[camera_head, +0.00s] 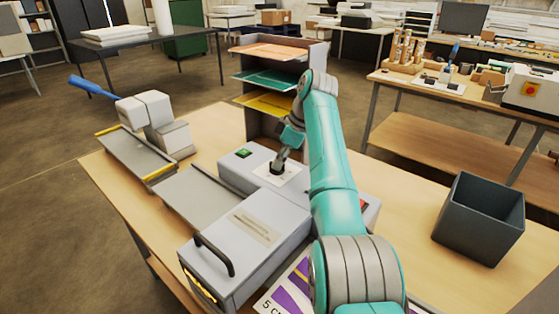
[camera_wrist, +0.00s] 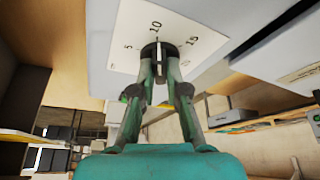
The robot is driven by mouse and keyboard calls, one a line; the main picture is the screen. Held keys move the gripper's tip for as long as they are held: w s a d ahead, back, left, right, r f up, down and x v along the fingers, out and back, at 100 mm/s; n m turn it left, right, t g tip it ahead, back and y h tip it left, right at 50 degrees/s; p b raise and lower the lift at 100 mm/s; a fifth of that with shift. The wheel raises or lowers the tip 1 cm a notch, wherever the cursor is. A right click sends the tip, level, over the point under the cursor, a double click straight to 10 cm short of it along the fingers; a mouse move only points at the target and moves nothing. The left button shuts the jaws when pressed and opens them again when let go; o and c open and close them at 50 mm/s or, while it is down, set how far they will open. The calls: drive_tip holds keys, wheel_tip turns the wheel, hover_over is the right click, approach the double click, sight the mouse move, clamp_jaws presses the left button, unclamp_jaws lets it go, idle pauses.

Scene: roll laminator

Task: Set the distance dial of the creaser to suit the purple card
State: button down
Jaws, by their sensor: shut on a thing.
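The grey machine with the dial, seemingly the creaser (camera_head: 240,160), stands mid-table in the head view. Its white dial plate (camera_head: 268,174) shows 5, 10 and 15 in the wrist view (camera_wrist: 115,50). My gripper (camera_wrist: 160,62) is shut on the dark dial knob (camera_wrist: 160,50). A pale line on the knob appears to point about toward 10; the exact setting is hard to tell. A sheet with purple shapes (camera_head: 290,300) and text starting "5 c" lies at the table's front, partly hidden by my arm. I cannot tell whether it is the purple card.
A grey box with a black handle (camera_head: 214,252) stands in front of the dial. A device with a blue lever (camera_head: 92,86) is at left. A rack with orange, green and yellow sheets (camera_head: 262,77) stands behind. A dark open bin (camera_head: 478,215) is at right.

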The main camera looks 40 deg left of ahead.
drive_tip(key=shift+n, duration=0.9)
drive_tip(key=c, duration=1.2)
unclamp_jaws()
drive_tip(key=shift+g, duration=0.3)
drive_tip(key=shift+v, duration=5.95)
drive_tip(key=shift+a, duration=0.1)
